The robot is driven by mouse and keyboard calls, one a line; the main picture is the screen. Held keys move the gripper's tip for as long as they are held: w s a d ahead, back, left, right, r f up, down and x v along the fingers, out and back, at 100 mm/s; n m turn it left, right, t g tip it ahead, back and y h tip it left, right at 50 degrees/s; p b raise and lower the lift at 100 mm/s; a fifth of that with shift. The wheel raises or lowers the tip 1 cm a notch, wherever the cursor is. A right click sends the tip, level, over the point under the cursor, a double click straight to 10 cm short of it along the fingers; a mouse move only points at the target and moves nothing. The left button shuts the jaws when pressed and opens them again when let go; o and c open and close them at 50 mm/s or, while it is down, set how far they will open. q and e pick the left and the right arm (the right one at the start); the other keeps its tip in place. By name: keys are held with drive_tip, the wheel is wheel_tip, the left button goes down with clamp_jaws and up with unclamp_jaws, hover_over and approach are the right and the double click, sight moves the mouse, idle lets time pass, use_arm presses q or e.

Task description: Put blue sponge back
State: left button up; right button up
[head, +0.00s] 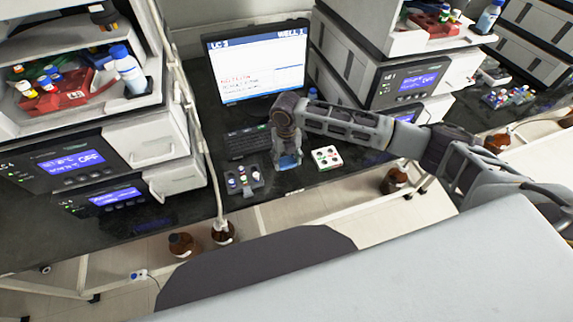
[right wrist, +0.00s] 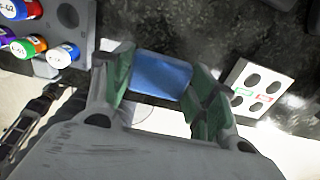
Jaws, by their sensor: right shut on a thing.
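The blue sponge (right wrist: 161,76) shows in the right wrist view as a blue block between the two green-padded fingers of my right gripper (right wrist: 163,88). The fingers are shut on it from both sides. In the head view my right gripper (head: 288,165) points down over the black bench between the keyboard and the white block. The blue sponge (head: 289,161) shows there only as a small blue patch between the fingers. I cannot tell whether it touches the bench. My left gripper is not in view.
A dark vial rack (head: 243,180) is left of the gripper and a white block with holes (head: 327,158) is right of it. The keyboard (head: 247,142) and monitor (head: 258,65) stand behind. Instrument stacks flank the bench; its front edge is close. Brown bottles (head: 181,244) stand below.

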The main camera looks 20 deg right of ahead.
sight(287, 160)
drive_tip(key=shift+f, duration=0.1)
drive_tip(key=shift+f, duration=1.8)
drive_tip(key=o, duration=0.9)
drive_tip(key=shift+f, duration=0.1)
drive_tip(key=shift+r, duration=6.15)
